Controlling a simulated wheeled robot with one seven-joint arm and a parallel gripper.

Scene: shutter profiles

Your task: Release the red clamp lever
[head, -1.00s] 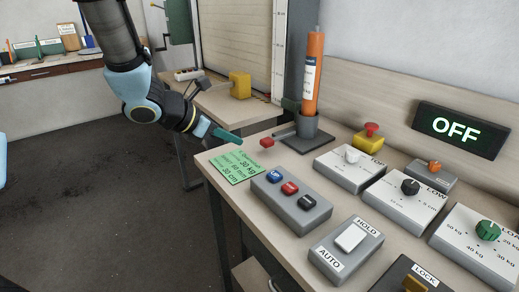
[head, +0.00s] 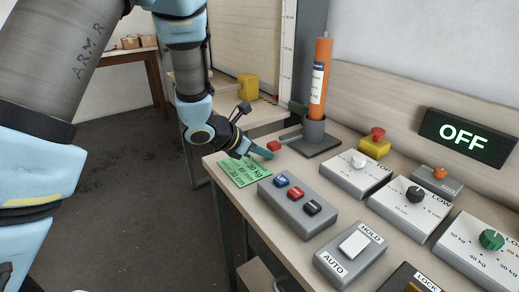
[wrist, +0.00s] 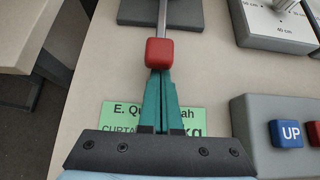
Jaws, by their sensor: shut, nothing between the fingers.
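The red clamp lever is a short metal rod with a red block knob (head: 274,146) at its end. It sticks out from the grey clamp base (head: 314,146), whose round socket holds an upright orange cylinder (head: 320,80). In the wrist view the red knob (wrist: 160,51) is straight ahead, with the rod running away behind it. My gripper (head: 265,152) has green fingers and is shut and empty, just left of the knob. In the wrist view its fingertips (wrist: 160,74) end right at the knob's near edge; I cannot tell whether they touch.
A green note (head: 243,170) lies under my gripper. A grey button box (head: 297,202) and a HOLD/AUTO switch box (head: 349,254) stand nearer on the bench. Dial boxes and a yellow-based red button (head: 376,143) are to the right. A lit sign (head: 465,137) reads OFF.

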